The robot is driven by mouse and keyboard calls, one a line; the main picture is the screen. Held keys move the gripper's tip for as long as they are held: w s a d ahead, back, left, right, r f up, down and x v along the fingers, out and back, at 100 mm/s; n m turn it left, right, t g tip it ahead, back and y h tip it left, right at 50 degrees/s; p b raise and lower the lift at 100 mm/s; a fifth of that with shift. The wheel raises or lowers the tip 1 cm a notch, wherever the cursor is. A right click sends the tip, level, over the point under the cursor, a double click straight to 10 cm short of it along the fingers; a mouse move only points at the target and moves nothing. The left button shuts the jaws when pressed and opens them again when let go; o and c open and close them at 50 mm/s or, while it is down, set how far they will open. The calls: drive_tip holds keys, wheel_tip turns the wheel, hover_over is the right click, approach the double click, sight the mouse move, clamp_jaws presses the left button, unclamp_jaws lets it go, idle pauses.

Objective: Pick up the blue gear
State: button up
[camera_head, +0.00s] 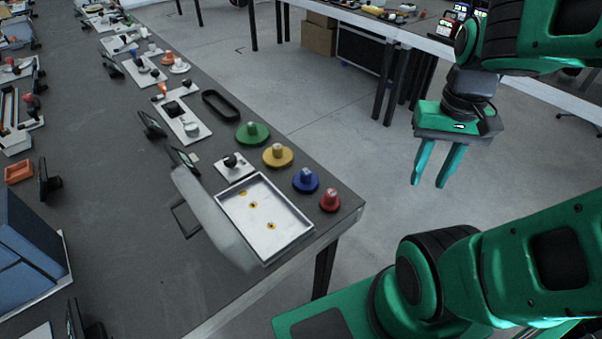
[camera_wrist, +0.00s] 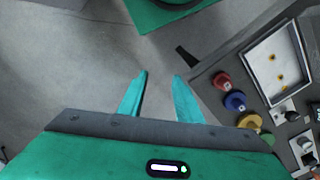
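The blue gear (camera_head: 306,180) lies on the dark table near its right edge, between the yellow gear (camera_head: 278,155) and the red gear (camera_head: 330,199). In the wrist view the blue gear (camera_wrist: 235,101) is to the right of my fingers, between the red and yellow gears. My gripper (camera_head: 430,183) is open and empty. It hangs over the floor, off the table's right side, apart from the gears. Its two teal fingers also show in the wrist view (camera_wrist: 160,82), with a clear gap between them.
A white tray (camera_head: 224,204) with three yellow-orange pieces sits left of the gears. A green gear (camera_head: 252,134) lies behind the yellow one. A black oval ring (camera_head: 221,105) and small boards lie farther back. Floor is open between this table and another table at the back (camera_head: 372,20).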

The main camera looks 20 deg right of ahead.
drive_tip(key=o, duration=0.5)
drive_tip(key=shift+s+r, duration=0.15)
drive_tip(key=shift+s, duration=0.1)
drive_tip(key=o, duration=0.5)
drive_tip(key=shift+s+r, duration=0.1)
drive_tip(key=shift+r, duration=0.1)
drive_tip(key=w+a+m, duration=0.1)
drive_tip(key=w, duration=0.3)
drive_tip(key=w+a+m, duration=0.2)
drive_tip(key=w, duration=0.2)
drive_tip(key=w+a+f+m, duration=0.1)
drive_tip(key=w+a+m, duration=0.1)
drive_tip(key=w, duration=0.2)
drive_tip(key=shift+w+a+h, duration=0.2)
drive_tip(key=shift+w+h, duration=0.1)
drive_tip(key=shift+w, duration=0.05)
drive_tip(key=m, duration=0.6)
approach(306, 170)
drive_tip(key=shift+s+d+f, duration=0.1)
drive_tip(key=shift+s+f, duration=0.05)
drive_tip(key=shift+s, duration=0.1)
drive_tip(key=shift+w+a+f, duration=0.1)
drive_tip(key=shift+a+f, duration=0.15)
wheel_tip(306, 170, down, 4)
drive_tip(key=shift+f, duration=0.2)
drive_tip(key=shift+d+f, duration=0.15)
drive_tip(key=shift+f, duration=1.35)
drive_tip(key=shift+d+f, duration=0.15)
drive_tip(key=shift+f, duration=1.4)
